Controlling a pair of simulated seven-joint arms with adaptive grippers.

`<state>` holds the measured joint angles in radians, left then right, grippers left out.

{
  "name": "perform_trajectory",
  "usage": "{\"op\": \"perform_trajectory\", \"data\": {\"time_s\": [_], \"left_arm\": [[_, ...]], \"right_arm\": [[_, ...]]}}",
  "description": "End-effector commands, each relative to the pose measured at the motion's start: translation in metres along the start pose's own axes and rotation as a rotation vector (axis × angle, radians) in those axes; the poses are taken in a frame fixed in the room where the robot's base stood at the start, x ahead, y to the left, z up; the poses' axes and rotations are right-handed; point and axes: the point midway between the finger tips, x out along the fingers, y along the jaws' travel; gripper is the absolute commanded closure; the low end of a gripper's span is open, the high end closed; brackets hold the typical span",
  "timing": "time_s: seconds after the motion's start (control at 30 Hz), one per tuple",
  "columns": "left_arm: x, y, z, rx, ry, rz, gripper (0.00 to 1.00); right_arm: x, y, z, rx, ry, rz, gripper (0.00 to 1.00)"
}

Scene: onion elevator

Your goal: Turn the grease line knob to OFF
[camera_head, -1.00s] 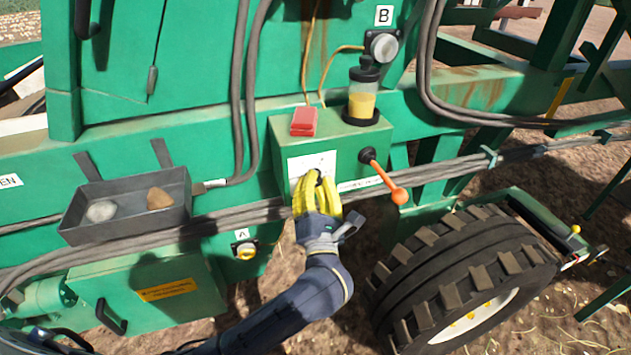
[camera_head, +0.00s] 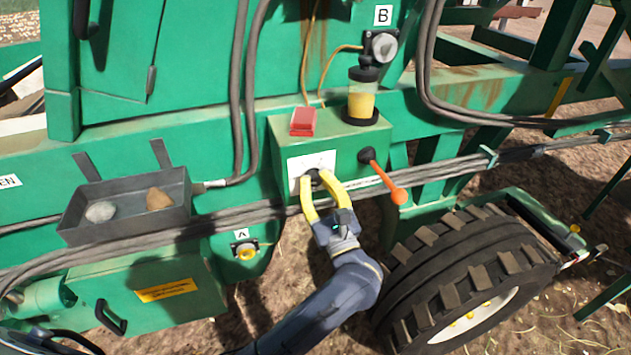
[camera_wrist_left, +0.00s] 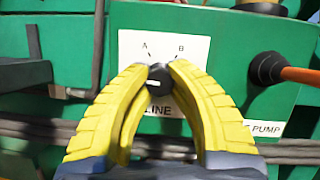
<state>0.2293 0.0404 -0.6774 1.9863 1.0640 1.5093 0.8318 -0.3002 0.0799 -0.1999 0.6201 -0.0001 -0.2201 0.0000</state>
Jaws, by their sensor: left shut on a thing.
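The grease line knob (camera_wrist_left: 158,76) is small, black and round, on a white label plate (camera_wrist_left: 132,45) on the front of a green box (camera_head: 345,148). The left wrist view shows the fingertips touching the knob (camera_wrist_left: 158,72). A pale mark shows on the knob, but I cannot tell which setting it points to. My right gripper is not in view.
An orange-tipped lever (camera_head: 384,178) sticks out close to the right of my fingers. A red switch cover (camera_head: 303,122) and a yellow grease reservoir (camera_head: 362,100) top the box. A grey tray (camera_head: 125,212) with stones is left; a large tyre (camera_head: 470,275) is lower right.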

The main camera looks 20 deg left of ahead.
Motion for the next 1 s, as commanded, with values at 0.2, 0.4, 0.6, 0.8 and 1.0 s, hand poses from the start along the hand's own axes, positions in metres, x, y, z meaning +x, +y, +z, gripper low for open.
{"op": "perform_trajectory", "data": {"time_s": [0.2,0.4,0.6,0.8,1.0], "left_arm": [[0.0012,-0.0007,0.0034,-0.066,-0.007,0.027,1.0],[0.0013,-0.0006,0.0036,-0.087,-0.008,0.035,1.0],[0.0014,-0.0005,0.0038,-0.091,-0.008,0.037,1.0],[0.0015,-0.0005,0.004,-0.09,-0.009,0.037,0.79],[0.001,-0.0003,0.0024,-0.089,-0.005,0.037,0.56]], "right_arm": [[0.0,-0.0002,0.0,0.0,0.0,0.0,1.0],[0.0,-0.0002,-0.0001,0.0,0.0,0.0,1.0],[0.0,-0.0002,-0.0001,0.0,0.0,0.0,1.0],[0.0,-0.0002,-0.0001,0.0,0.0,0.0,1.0],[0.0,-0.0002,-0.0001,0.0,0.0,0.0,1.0]]}}
